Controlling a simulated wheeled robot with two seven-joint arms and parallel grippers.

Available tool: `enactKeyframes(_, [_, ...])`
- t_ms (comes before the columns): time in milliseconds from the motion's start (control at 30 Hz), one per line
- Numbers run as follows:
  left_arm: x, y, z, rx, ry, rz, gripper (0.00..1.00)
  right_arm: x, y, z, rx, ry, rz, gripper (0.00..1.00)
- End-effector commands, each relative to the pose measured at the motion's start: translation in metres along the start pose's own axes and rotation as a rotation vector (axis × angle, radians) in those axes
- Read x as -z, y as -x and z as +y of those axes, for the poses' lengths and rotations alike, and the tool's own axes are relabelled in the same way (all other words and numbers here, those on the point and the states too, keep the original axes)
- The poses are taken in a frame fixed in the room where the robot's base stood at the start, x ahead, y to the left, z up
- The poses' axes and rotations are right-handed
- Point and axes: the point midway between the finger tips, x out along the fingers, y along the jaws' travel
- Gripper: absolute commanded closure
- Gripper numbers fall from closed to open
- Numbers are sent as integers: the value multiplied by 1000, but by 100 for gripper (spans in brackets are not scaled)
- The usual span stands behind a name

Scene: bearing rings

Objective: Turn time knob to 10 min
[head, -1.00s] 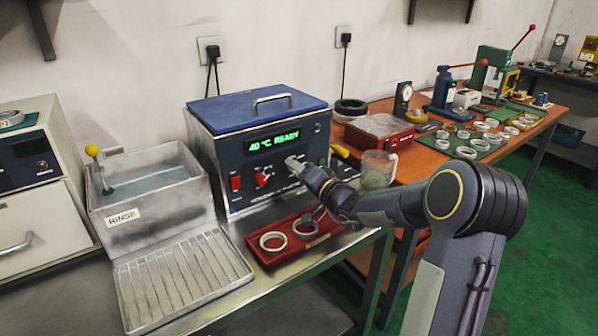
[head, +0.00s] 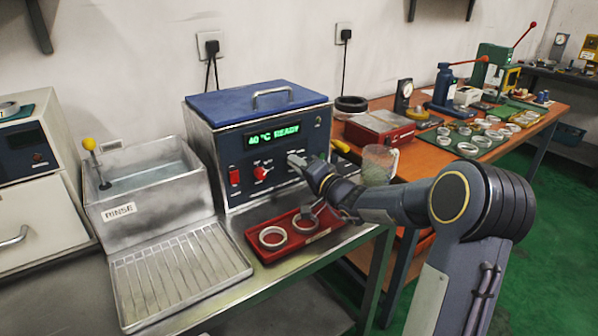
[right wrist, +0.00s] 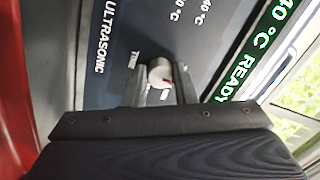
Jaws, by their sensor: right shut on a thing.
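The ultrasonic cleaner (head: 225,150) stands on the steel bench with its blue lid on; its green display (head: 274,135) reads "40 °C READY". My right gripper (head: 296,160) is at the right part of the front panel and hides the time knob in the head view. In the right wrist view the small metallic time knob (right wrist: 160,73), with a red mark, sits between the two fingers of my right gripper (right wrist: 160,88), which are shut on it. The word "TIME" is printed beside it. The mark's exact setting cannot be read. My left gripper is not in view.
A red knob (head: 261,173) and a red switch (head: 235,177) are left on the panel. A red tray (head: 262,247) with rings lies below my right arm. A rinse basin (head: 120,212) stands at left, a glass beaker (head: 378,165) at right.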

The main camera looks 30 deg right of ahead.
Motion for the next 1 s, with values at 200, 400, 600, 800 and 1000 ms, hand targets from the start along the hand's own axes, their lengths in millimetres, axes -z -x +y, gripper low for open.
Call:
enactKeyframes(200, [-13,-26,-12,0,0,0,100,-3,0,5,12,-185,7,98])
enactKeyframes(400, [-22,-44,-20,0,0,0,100,-3,0,5,21,-373,14,98])
enactKeyframes(600, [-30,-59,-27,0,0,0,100,-3,0,5,31,-565,21,98])
enactKeyframes(800, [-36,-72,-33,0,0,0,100,-2,0,4,41,-753,27,98])
enactKeyframes(1000, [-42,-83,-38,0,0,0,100,-3,0,3,50,-944,34,98])
